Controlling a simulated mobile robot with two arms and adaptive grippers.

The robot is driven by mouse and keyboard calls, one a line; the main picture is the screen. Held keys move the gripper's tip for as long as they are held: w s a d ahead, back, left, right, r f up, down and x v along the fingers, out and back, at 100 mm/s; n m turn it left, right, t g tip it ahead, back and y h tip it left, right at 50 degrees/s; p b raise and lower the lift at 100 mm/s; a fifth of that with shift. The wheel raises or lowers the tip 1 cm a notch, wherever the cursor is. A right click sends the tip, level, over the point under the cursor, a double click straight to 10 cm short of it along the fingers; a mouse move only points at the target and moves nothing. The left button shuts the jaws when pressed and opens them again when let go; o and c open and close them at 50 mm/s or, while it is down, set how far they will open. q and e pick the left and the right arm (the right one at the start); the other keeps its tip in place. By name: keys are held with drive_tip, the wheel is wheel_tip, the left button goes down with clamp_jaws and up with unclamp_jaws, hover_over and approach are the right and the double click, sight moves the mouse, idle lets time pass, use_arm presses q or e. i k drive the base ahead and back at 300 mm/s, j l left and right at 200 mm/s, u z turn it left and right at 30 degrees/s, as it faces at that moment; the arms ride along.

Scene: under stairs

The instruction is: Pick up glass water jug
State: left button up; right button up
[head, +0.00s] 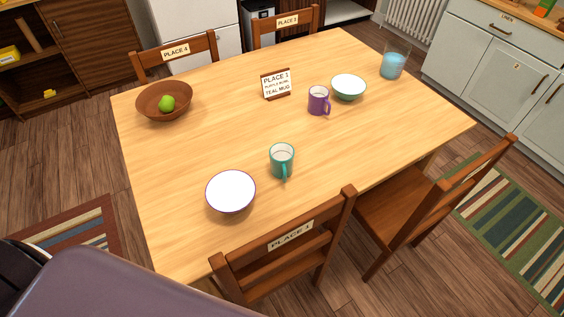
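A clear glass water jug (393,63) with blue water in its lower part stands upright at the far right corner of the wooden table (230,100). None of the other tableware touches it. Neither my left nor my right gripper is in view, so I cannot see whether they are open or shut.
On the table are a wooden bowl (150,104) with a green fruit (167,103), a sign (276,84), a purple mug (318,101), a teal mug (282,159) and two bowls (230,192) (349,87). Chairs (285,262) (440,200) line the edges. Cabinets (500,70) stand right.

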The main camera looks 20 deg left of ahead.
sight(397, 52)
drive_tip(key=l+z, duration=0.1)
drive_tip(key=z, duration=0.25)
drive_tip(key=i+l+z, duration=0.35)
drive_tip(key=l, duration=0.35)
drive_tip(key=i+l+z, duration=0.4)
drive_tip(key=i+l, duration=0.15)
drive_tip(key=i+l+z, duration=0.35)
drive_tip(key=i+l, duration=0.15)
drive_tip(key=i+u, duration=0.3)
drive_tip(key=i, duration=0.2)
drive_tip(key=i+l+u, duration=0.3)
drive_tip(key=i, duration=0.15)
drive_tip(key=i+l+u, duration=0.3)
drive_tip(key=i, duration=0.15)
drive_tip(key=i+u, duration=0.2)
drive_tip(key=u, duration=0.25)
drive_tip(key=i+l+u, duration=0.1)
drive_tip(key=u, duration=0.35)
drive_tip(key=i+l+u, duration=0.15)
drive_tip(key=u, duration=0.3)
drive_tip(key=i+l+u, duration=0.15)
drive_tip(key=u, duration=0.3)
drive_tip(key=i+l+u, duration=0.1)
drive_tip(key=l+u, duration=0.2)
drive_tip(key=u, duration=0.15)
